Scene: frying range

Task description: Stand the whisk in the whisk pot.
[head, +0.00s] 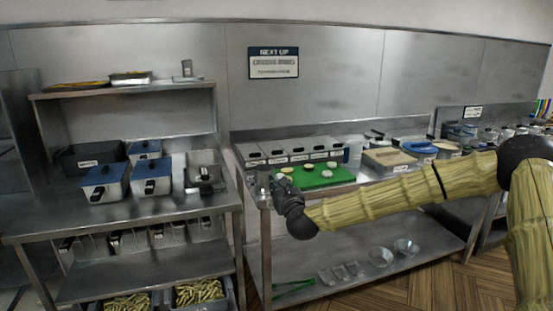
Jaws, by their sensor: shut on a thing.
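My gripper (279,187) is dark and reaches in from the right to the front left corner of the middle steel table (262,205). It is shut on a small greyish thing at its tips, mostly hidden by the fingers, which looks like the whisk (262,181). Its wires and handle are too small to make out. I cannot pick out the whisk pot for sure in this view. My gripper is just left of the green board (318,178).
The green board holds several small round pieces. Behind it stands a row of labelled steel bins (292,151). A tan tray (388,160) and a blue lid (420,147) are to the right. The left table (120,210) carries blue-and-white fryer boxes (151,177). A gap separates the tables.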

